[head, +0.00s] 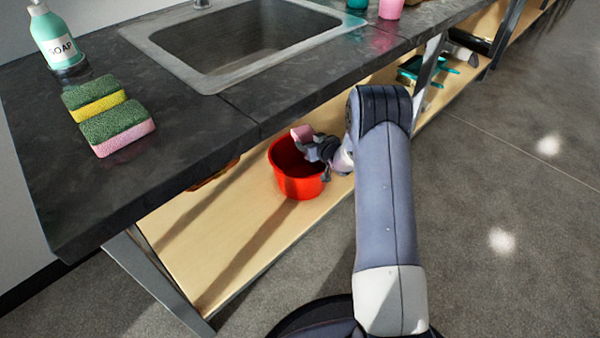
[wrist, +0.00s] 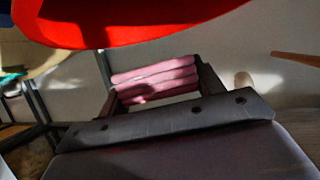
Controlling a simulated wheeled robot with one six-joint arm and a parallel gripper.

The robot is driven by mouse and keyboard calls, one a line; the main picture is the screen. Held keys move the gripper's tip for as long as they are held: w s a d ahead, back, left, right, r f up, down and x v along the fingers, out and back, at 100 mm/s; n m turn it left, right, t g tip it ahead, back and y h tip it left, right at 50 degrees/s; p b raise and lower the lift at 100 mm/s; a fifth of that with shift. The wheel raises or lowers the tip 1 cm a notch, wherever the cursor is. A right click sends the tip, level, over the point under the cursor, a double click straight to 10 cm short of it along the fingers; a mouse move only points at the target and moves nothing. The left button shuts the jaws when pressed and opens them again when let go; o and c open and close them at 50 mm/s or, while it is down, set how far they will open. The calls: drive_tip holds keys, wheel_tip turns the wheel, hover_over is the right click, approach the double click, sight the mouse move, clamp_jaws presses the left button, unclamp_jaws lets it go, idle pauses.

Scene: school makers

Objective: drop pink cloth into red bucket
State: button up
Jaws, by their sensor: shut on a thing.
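The pink cloth (head: 301,133) is a small folded bundle at the tip of my gripper (head: 308,142). In the wrist view the folded cloth (wrist: 155,82) sits between the two dark fingers of my gripper (wrist: 155,85), which are shut on it. The red bucket (head: 300,185) stands upright on the wooden shelf under the counter. In the head view the cloth and gripper overlap the bucket's far rim and opening. The bucket's red wall (wrist: 110,28) fills the upper part of the wrist view, close to the cloth. The inside of the bucket is mostly in shadow.
The dark countertop (head: 180,130) overhangs the wooden shelf (head: 220,230). On it are a sink (head: 230,45), two sponges (head: 117,130) and a soap bottle (head: 57,40). A metal leg (head: 155,275) stands at the shelf's near end. Grey floor lies open to the right.

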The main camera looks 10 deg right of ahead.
drive_tip(key=o, duration=1)
drive_tip(key=shift+r, duration=0.1)
drive_tip(key=p+v, duration=0.3)
drive_tip(key=v, duration=0.7)
drive_tip(key=shift+s+d, duration=0.1)
drive_tip(key=shift+s, duration=0.25)
